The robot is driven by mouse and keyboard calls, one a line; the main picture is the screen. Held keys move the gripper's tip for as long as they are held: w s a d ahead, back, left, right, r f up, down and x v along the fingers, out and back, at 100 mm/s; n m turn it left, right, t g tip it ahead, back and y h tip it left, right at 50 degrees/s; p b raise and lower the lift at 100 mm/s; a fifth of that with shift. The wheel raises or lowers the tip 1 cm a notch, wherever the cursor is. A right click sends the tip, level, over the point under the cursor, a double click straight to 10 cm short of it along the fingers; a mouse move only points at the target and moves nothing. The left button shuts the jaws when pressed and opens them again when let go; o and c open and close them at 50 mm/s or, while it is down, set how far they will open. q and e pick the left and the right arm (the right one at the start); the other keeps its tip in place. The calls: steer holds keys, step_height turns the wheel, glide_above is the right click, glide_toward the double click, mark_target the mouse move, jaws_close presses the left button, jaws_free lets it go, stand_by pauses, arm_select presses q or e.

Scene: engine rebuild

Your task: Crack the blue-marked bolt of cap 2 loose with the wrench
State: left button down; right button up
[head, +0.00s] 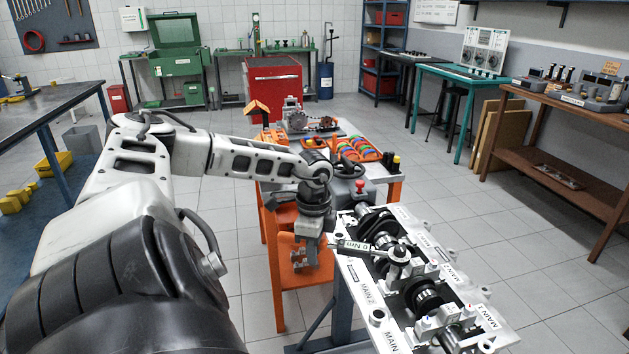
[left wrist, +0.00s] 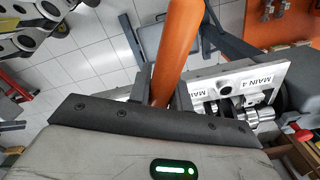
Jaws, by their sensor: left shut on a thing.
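The wrench (head: 365,247) is a grey tool with a "0 Nm" label on its shaft. Its round head (head: 398,253) is over the middle of the engine block (head: 345,265); I cannot tell whether it is seated on a bolt. My left gripper (head: 304,257) is beside the block's left edge, shut on the wrench's handle. In the left wrist view, an orange handle (left wrist: 180,45) runs between the fingers. Bearing caps with MAIN labels lie along the crankshaft (head: 425,297). I cannot make out a blue mark. My right gripper is not in view.
An orange cart (head: 393,190) with trays of coloured rings stands just behind the block. A red knob (head: 360,184) stands near the block's far end. A brown bench (head: 545,100) is at the right, and a dark workbench (head: 60,108) at the left. Tiled floor is clear right of the block.

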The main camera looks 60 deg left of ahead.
arm_select(q)
steer(key=shift+s+d, duration=0.15)
steer(key=shift+s+d+n, duration=0.45)
steer(key=shift+d+n, duration=0.1)
steer(key=shift+n, duration=0.05)
stand_by(0.6)
steer(key=shift+s+d+n, duration=0.5)
steer(key=shift+d+n, duration=0.1)
steer(key=shift+d, duration=0.1)
steer(key=shift+d, duration=0.1)
steer(key=shift+s+d+n+b, duration=0.35)
steer(key=shift+d+n, duration=0.15)
steer(key=shift+d, duration=0.05)
stand_by(0.4)
steer(key=shift+b, duration=0.3)
steer(key=shift+w+a+m, duration=0.45)
steer(key=shift+a+m, duration=0.15)
steer(key=shift+a, duration=0.15)
stand_by(0.8)
